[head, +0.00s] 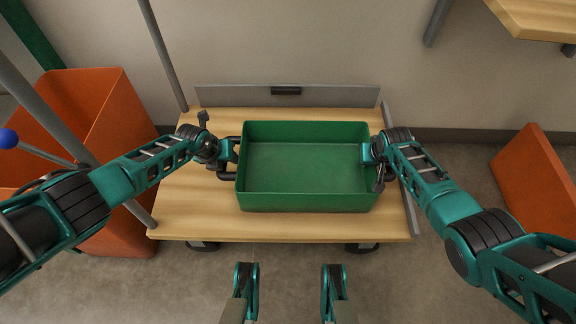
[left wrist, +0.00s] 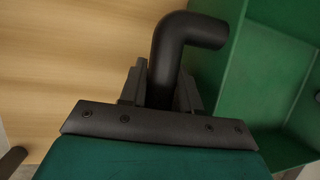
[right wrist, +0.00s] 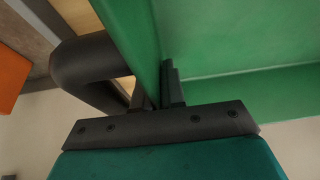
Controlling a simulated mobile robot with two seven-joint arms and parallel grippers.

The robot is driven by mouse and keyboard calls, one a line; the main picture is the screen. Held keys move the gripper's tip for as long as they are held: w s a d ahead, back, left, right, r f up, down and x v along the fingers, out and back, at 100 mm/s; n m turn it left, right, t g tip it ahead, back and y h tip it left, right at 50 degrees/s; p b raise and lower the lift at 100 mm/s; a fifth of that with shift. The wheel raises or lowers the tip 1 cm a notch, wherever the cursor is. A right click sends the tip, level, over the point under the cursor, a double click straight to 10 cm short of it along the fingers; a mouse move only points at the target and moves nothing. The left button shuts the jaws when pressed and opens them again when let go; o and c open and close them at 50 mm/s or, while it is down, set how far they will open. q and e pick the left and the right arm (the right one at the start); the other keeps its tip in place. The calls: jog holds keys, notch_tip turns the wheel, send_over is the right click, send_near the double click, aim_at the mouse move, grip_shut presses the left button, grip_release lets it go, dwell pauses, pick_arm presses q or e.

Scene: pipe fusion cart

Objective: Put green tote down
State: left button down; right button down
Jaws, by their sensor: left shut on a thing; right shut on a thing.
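The green tote (head: 307,204) is an empty open box with black handles at its ends, level over the wooden cart top (head: 190,215). I cannot tell whether it touches the wood or hangs just above it. My left gripper (head: 230,158) is at the tote's left end. In the left wrist view its fingers (left wrist: 160,92) are shut around the black handle (left wrist: 172,50). My right gripper (head: 374,155) is at the right end. In the right wrist view its fingers (right wrist: 158,90) pinch the tote's end wall (right wrist: 132,35), with the right handle (right wrist: 82,68) beside them.
The cart has a grey back panel (head: 225,96) and a grey rail (head: 404,195) on the right. An orange bin (head: 120,125) stands at the left and an orange panel (head: 535,170) at the right. Bare wood shows in front and left of the tote.

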pick_arm(q)
jog(key=shift+w+f, duration=0.1)
jog(key=shift+f, duration=0.45)
pick_arm(e)
jog(key=shift+w+f, duration=0.15)
jog(key=shift+f, duration=0.4)
pick_arm(q)
jog(key=c, duration=1.2)
grip_release()
jog(key=shift+f, duration=0.1)
pick_arm(e)
jog(key=c, duration=1.6)
grip_release()
jog(key=shift+f, duration=0.1)
pick_arm(q)
jog(key=o, duration=0.4)
pick_arm(e)
jog(key=o, duration=0.4)
pick_arm(q)
jog(key=v, duration=1.2)
pick_arm(e)
jog(key=shift+v, duration=6.05)
